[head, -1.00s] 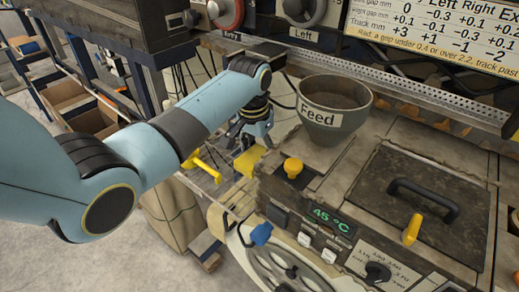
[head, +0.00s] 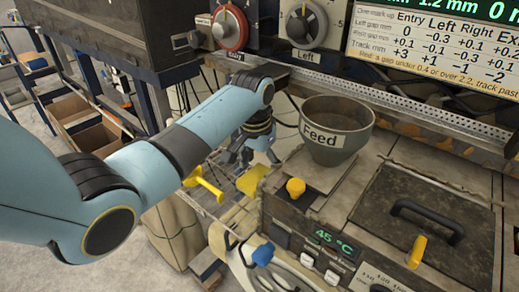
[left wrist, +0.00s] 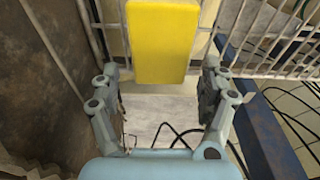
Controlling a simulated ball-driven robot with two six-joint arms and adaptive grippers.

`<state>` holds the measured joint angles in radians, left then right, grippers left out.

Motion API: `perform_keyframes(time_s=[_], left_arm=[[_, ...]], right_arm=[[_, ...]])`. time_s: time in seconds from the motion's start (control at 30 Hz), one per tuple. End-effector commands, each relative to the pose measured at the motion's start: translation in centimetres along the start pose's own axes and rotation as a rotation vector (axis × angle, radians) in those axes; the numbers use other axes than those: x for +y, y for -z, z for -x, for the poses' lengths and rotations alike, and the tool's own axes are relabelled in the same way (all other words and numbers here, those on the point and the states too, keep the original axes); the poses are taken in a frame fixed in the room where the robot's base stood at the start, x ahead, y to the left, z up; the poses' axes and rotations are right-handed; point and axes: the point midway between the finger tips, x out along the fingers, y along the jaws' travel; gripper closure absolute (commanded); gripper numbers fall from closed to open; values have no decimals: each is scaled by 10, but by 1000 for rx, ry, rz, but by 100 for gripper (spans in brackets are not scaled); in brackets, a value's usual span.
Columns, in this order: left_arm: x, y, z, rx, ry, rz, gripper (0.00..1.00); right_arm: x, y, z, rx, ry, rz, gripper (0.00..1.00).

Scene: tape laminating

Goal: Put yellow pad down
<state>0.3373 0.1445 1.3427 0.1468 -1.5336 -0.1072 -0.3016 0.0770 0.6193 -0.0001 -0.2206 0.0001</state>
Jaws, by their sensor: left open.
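The yellow pad (head: 252,180) lies at the wire rack beside the feed machine, left of its yellow knob. In the left wrist view the pad (left wrist: 162,42) is at the top middle, against the wire bars, with its broad face in sight. My left gripper (head: 248,158) is open just behind the pad. In the left wrist view its two fingers (left wrist: 160,90) stand wide apart with nothing between them; the pad is beyond them and apart from them. My right gripper is in neither view.
A yellow T-shaped handle (head: 203,183) is left of the pad. The wire rack (head: 212,202) is under them. The grey Feed hopper (head: 336,130) and a yellow knob (head: 296,187) stand close on the right. A blue bar and dark cables show in the left wrist view.

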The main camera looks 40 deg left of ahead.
Motion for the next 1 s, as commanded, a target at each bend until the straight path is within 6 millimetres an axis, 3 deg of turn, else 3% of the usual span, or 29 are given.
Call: perform_keyframes(time_s=[0.2,0.43,0.6,1.0], left_arm=[[-1,1,51,5,3,0,21],[0,1,92,3,1,0,21],[0,0,105,0,1,1,21],[0,0,106,0,0,0,21]], right_arm=[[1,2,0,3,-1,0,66],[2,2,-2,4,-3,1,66],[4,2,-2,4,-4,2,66],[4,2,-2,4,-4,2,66]])
